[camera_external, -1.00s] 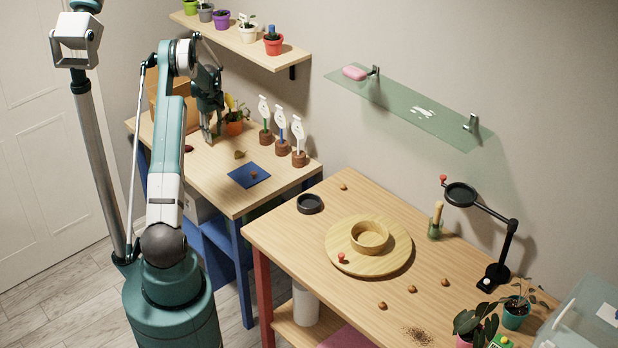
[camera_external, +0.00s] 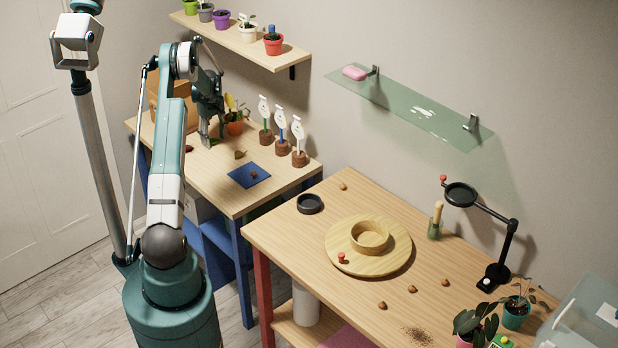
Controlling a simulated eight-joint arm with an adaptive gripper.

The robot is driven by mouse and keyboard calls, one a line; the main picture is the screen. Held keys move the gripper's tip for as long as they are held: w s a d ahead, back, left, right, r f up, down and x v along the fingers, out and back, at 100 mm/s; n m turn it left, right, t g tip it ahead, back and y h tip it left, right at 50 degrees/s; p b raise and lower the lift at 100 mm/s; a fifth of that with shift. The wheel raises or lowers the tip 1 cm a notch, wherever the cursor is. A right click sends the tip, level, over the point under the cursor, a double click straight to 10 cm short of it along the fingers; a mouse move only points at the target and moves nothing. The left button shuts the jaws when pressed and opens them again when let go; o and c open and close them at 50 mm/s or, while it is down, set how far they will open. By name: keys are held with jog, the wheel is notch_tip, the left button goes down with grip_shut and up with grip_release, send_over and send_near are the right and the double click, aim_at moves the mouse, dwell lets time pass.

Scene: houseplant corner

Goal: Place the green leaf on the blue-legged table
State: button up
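The blue-legged table (camera_external: 205,184) stands at the left, under the wall shelf. My gripper (camera_external: 213,141) is low over its back left part, fingers pointing down. The fingers look apart. A small green patch, which may be the green leaf (camera_external: 214,143), shows at the tabletop between and beside the fingertips; it is too small to tell whether they touch it. A brownish-olive leaf (camera_external: 240,154) lies on the same table, right of my gripper.
An orange pot (camera_external: 234,127) with a plant stands close behind my gripper. Several white-tagged stakes in brown bases (camera_external: 282,147) line the back edge. A blue mat (camera_external: 249,175) lies near the front. The red-legged table (camera_external: 290,235) holds a round wooden board (camera_external: 340,259).

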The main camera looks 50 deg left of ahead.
aim_at(214, 140)
jog(key=shift+r, duration=0.15)
notch_tip(214, 140, up, 12)
jog(key=shift+p, duration=0.35)
dwell(0.5)
dwell(0.5)
